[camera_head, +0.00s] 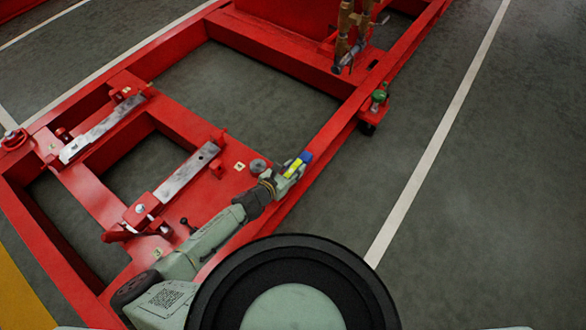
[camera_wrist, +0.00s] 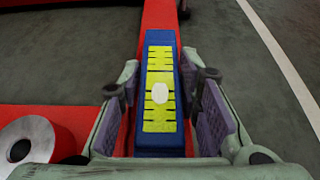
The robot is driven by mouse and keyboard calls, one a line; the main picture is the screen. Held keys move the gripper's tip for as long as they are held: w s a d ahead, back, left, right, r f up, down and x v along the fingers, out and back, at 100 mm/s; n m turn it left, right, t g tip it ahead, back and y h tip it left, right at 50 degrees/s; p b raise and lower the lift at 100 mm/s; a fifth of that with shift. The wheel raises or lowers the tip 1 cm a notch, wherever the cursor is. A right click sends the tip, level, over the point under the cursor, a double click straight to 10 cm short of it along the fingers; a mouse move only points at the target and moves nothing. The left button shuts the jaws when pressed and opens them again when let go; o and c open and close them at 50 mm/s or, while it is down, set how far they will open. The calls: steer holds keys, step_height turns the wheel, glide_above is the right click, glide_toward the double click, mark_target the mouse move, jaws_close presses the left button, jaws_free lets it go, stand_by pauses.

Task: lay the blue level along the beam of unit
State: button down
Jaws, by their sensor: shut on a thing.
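The blue level (camera_wrist: 160,143) has a yellow ruled face with a white oval in its middle. In the head view the level (camera_head: 306,157) shows as a small blue and yellow block at my gripper (camera_head: 293,168), over the red beam (camera_head: 335,128). I cannot tell whether its underside touches the beam.
A grey round part (camera_wrist: 26,146) sits on the red frame to the left of the gripper. A green-topped fitting (camera_head: 379,96) stands on a bracket outside the beam further along. Brass-coloured pipes (camera_head: 345,35) rise at the far end. Open grey floor lies to the right.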

steer(key=c, duration=1.2)
jaws_free()
steer(key=shift+s+a+r, duration=0.25)
steer(key=shift+s+a, duration=0.05)
steer(key=shift+s, duration=0.05)
steer(key=p+v, duration=0.1)
steer(key=v, duration=1)
steer(key=shift+f+p, duration=0.1)
steer(key=shift+p, duration=0.2)
